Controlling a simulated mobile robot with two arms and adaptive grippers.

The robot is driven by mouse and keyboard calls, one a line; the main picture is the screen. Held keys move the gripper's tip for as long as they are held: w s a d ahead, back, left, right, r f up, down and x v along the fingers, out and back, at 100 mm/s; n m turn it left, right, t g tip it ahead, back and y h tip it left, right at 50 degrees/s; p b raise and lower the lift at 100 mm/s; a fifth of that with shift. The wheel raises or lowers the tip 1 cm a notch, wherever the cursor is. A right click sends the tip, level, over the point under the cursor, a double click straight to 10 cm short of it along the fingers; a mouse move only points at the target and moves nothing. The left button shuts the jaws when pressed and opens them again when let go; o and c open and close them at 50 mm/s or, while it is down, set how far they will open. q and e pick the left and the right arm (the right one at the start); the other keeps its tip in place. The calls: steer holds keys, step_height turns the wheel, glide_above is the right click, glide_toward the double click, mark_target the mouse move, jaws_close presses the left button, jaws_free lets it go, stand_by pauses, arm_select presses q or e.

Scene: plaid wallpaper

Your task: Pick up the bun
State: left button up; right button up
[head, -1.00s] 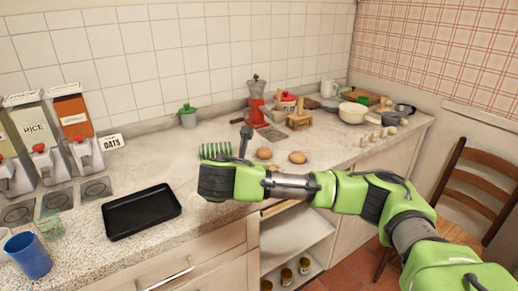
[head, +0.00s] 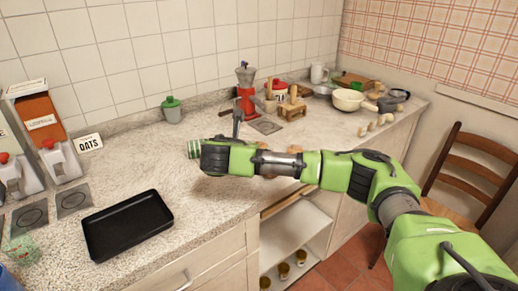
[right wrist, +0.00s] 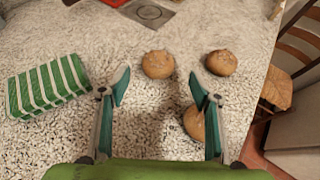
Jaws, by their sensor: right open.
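Three round brown buns lie on the speckled counter in the right wrist view: one ahead of the gap between my fingers (right wrist: 158,66), one farther right (right wrist: 221,62), and one nearer (right wrist: 193,124), partly covered by the right-hand finger. My right gripper (right wrist: 158,89) is open and empty, its fingers pointing toward the counter. No bun is between its fingertips. In the head view my right arm reaches across from the right and hides most of the bun area. My left gripper is not in view.
A green-and-white striped packet (right wrist: 47,86) lies left of the gripper. A black tray (head: 128,224) sits at the counter's front left. A red grinder (head: 246,92), small wooden stool (head: 292,108) and cream bowl (head: 348,99) stand behind.

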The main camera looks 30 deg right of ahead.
steer(key=shift+w+d+f, duration=0.25)
steer(key=shift+w+d, duration=0.1)
steer(key=shift+d, duration=0.05)
steer(key=x, duration=0.3)
steer(key=shift+w+d, duration=0.2)
steer(key=shift+w, duration=0.05)
steer(key=shift+w+d+f, duration=0.25)
steer(key=shift+f, duration=0.05)
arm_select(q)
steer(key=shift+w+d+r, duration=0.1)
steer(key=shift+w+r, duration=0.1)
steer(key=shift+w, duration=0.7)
arm_select(e)
steer(key=shift+c, duration=0.5)
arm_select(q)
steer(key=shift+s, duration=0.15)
arm_select(e)
steer(key=c, duration=1.1)
